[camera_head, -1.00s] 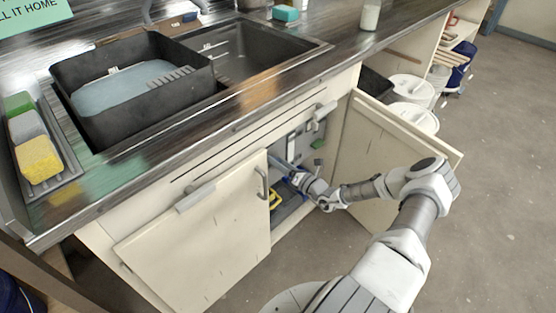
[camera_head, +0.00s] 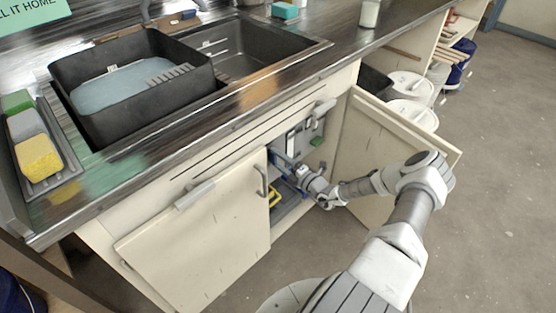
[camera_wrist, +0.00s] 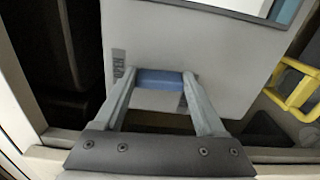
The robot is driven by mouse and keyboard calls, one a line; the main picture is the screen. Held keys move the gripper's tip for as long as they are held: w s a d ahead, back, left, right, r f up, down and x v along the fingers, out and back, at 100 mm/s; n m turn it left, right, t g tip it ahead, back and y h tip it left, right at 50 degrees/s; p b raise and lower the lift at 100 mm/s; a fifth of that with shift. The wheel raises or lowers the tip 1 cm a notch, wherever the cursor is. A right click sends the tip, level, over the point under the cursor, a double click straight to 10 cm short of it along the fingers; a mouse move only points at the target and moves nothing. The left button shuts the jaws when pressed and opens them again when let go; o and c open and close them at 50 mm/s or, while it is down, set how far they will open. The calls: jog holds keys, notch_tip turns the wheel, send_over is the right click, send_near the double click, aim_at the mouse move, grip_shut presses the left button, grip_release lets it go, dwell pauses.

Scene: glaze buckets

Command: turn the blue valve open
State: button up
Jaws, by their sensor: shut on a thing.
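The blue valve (camera_wrist: 160,82) shows in the wrist view as a short blue bar. My gripper (camera_wrist: 160,75) is shut on it, with one grey finger at each end of the bar. A pale grey box or panel lies right behind it. The valve's pipe and body cannot be made out. In the head view my gripper reaches into the open cabinet under the sink. Its fingertips and the valve are too small and covered there to tell apart.
The right cabinet door (camera_head: 385,140) stands open beside my arm; the left door (camera_head: 205,235) has a bar handle. A yellow-framed item (camera_wrist: 292,92) is inside, right of my gripper in the wrist view. White-lidded buckets (camera_head: 411,112) stand behind the open door.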

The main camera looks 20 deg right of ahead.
jog(key=shift+m, duration=0.4)
jog(key=o, duration=1.3)
jog(key=shift+s, duration=0.15)
jog(key=p+v, duration=0.3)
jog(key=v, duration=1.4)
jog(key=shift+s, duration=0.1)
jog(key=shift+r, duration=0.1)
